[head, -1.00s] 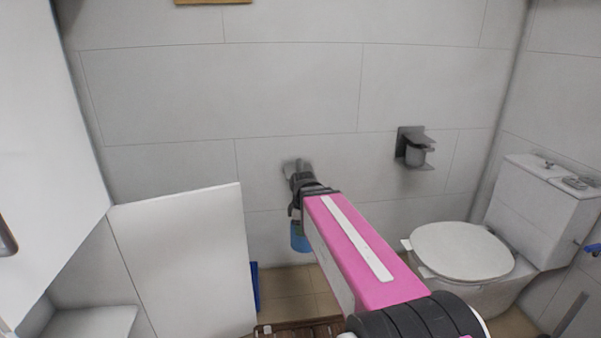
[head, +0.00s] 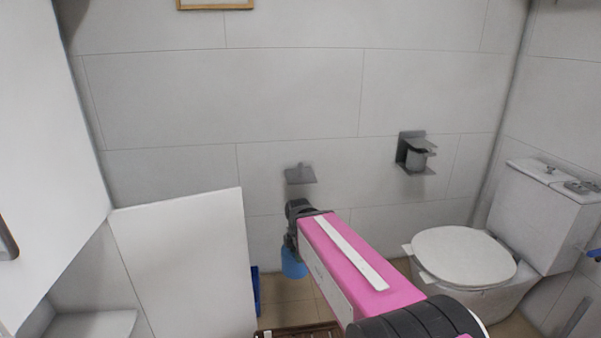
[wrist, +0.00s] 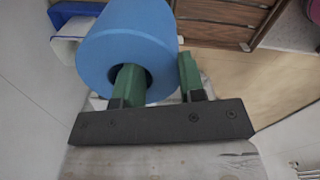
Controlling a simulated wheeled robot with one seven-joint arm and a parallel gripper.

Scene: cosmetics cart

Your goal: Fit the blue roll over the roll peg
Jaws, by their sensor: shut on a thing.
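The blue roll (head: 293,264) hangs under my gripper (head: 292,243), low in front of the tiled wall. In the wrist view, my gripper (wrist: 160,78) is shut on the wall of the blue roll (wrist: 130,32). One green finger is in the roll's hole and the other is outside it. A grey wall holder with a short upright peg (head: 300,173) is above the gripper, apart from the roll. I take it for the roll peg. The far side of the roll is hidden in the head view.
A second grey wall holder (head: 416,153) with a grey cylinder in it is at right, above the toilet (head: 463,255). A white panel (head: 185,265) stands at left, with a blue object (head: 255,288) beside it. A brown slatted item (head: 300,331) is on the floor.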

